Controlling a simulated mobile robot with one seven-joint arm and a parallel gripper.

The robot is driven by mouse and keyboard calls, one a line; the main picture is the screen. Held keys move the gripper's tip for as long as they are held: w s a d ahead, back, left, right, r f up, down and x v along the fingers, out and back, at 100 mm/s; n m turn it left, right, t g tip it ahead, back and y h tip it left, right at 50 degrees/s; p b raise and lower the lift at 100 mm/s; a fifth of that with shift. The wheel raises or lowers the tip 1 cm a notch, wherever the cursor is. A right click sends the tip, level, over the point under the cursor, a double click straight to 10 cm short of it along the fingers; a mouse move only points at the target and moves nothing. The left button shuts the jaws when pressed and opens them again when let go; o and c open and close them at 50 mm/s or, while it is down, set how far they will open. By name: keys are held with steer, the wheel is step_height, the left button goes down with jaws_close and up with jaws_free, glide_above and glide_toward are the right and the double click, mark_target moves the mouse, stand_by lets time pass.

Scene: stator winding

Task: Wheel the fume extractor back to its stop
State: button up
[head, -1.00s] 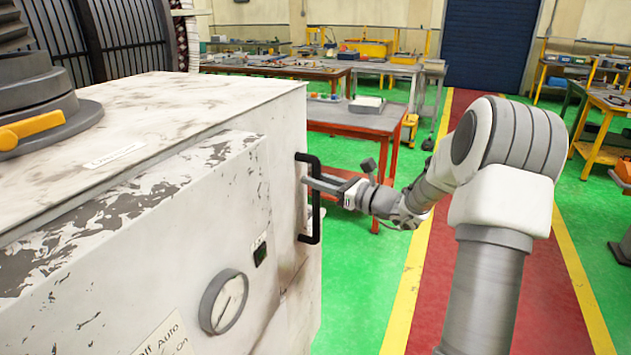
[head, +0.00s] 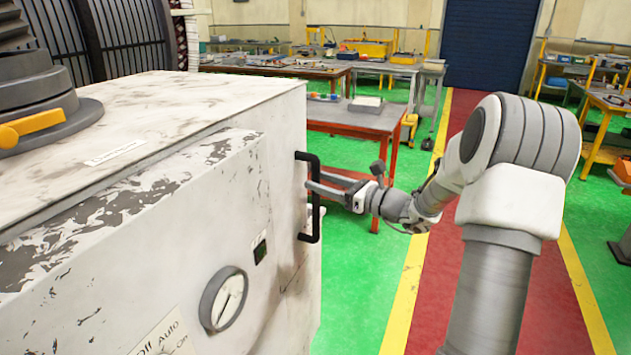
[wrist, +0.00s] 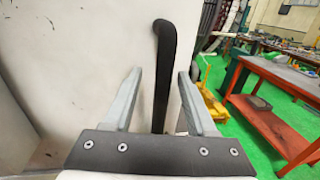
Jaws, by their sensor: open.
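The fume extractor (head: 150,210) is a large white cabinet with worn paint, filling the left of the head view. A black bar handle (head: 314,200) stands upright on its right side. My gripper (head: 310,182) is at the handle with its fingers pointing at the cabinet. In the wrist view the handle (wrist: 163,75) runs upright between the two open fingers of my gripper (wrist: 160,80), with gaps on both sides. The fingers are not closed on it. The handle's lower end is hidden behind the gripper body in the wrist view. No stop can be made out.
A red-legged table (head: 365,122) stands behind the handle and my arm. A red walkway with yellow edges (head: 450,270) runs to a dark blue shutter door (head: 490,45). Workbenches (head: 600,95) line the right. The green floor (head: 365,275) beside the cabinet is clear.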

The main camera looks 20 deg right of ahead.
steer(key=v, duration=1.5)
steer(key=shift+b, duration=0.45)
steer(key=shift+s, duration=0.1)
